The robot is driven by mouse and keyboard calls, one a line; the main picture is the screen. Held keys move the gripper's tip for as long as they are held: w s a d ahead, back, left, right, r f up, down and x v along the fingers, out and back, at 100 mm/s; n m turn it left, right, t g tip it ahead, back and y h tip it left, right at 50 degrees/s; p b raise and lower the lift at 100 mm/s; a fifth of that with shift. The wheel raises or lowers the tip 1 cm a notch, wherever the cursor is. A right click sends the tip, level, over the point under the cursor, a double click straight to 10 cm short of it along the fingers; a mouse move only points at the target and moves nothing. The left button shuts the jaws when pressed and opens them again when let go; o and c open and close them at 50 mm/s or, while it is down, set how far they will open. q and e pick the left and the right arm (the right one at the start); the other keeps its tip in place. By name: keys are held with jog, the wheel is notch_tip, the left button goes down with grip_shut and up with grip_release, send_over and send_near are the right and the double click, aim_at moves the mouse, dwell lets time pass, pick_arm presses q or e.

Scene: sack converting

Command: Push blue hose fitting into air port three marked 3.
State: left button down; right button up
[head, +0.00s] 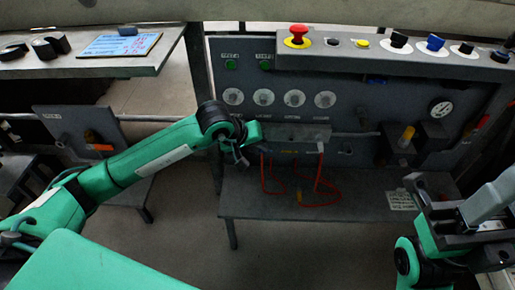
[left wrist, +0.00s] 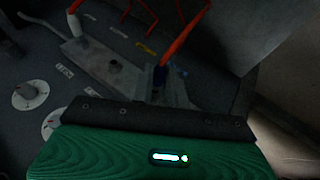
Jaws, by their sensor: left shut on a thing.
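My left gripper (head: 258,150) is at the left end of the grey port block (head: 300,131) on the panel. In the left wrist view, the left gripper (left wrist: 163,90) is shut on the blue hose fitting (left wrist: 160,77), which has an orange-red hose (left wrist: 182,40) running up from it. The port block (left wrist: 88,50) lies beside the fitting, with a dark round port (left wrist: 115,65) showing. The fitting's tip is hidden by the gripper, so I cannot tell whether it touches a port. No port number is readable. My right gripper (head: 487,212) is at the far right, away from the block.
Red hose loops (head: 318,190) hang over the grey lower shelf (head: 270,205). White dials (head: 294,99) line the panel above the block. A control ledge with a red emergency button (head: 297,36) juts out above. A yellow-topped part (head: 406,137) stands to the right.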

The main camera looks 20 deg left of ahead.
pick_arm(q)
jog(key=shift+w+a, duration=0.15)
jog(key=shift+w, duration=0.35)
jog(key=c, duration=1.3)
grip_release()
